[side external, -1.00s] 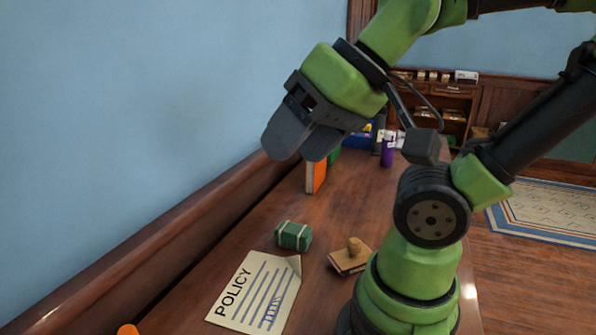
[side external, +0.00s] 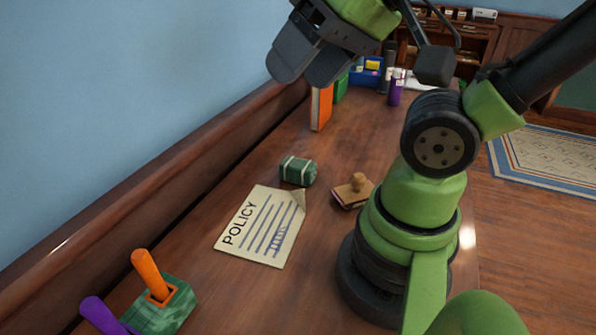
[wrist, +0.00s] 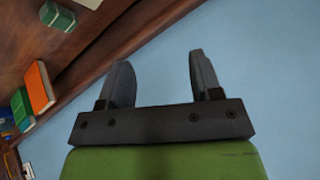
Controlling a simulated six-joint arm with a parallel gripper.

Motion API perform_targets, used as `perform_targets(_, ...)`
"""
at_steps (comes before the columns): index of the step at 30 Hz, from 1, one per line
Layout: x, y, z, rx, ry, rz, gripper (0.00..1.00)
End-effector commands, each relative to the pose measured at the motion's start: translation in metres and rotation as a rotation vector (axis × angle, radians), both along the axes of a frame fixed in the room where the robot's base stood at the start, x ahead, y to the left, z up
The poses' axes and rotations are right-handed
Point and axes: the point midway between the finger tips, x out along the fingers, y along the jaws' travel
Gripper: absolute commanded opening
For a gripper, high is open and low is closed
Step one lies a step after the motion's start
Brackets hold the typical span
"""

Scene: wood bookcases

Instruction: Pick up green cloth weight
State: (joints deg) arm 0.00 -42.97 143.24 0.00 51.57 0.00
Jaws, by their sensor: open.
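The green cloth weight (side external: 297,171) is a small dark green bundle with pale bands. It lies on the wooden desk just beyond the top edge of the policy sheet (side external: 257,228). It also shows in the wrist view at the top left (wrist: 57,16). My gripper (side external: 300,72) is high above the desk near the blue wall, beyond the weight and apart from it. In the wrist view my gripper (wrist: 160,62) has its two fingers spread, with only wall between them.
A wooden stamp (side external: 354,190) lies right of the weight. An orange book (side external: 321,108) stands behind it, with a purple bottle (side external: 396,88) and blue bin (side external: 367,76) farther back. A green holder (side external: 174,308) with an orange handle is at front left. A raised wood ledge runs along the wall.

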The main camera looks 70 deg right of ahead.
Motion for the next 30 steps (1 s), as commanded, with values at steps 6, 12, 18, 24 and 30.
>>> perform_targets(6,0.0,0.0,0.0,0.0,0.0,0.0,0.82)
perform_targets(12,0.0,0.0,0.0,0.0,0.0,0.0,0.83)
perform_targets(18,0.01,-0.006,-0.001,-0.031,0.027,-0.001,0.83)
perform_targets(24,0.054,-0.041,-0.018,-0.159,0.153,0.023,0.83)
perform_targets(30,0.096,-0.098,-0.06,-0.264,0.319,0.096,0.83)
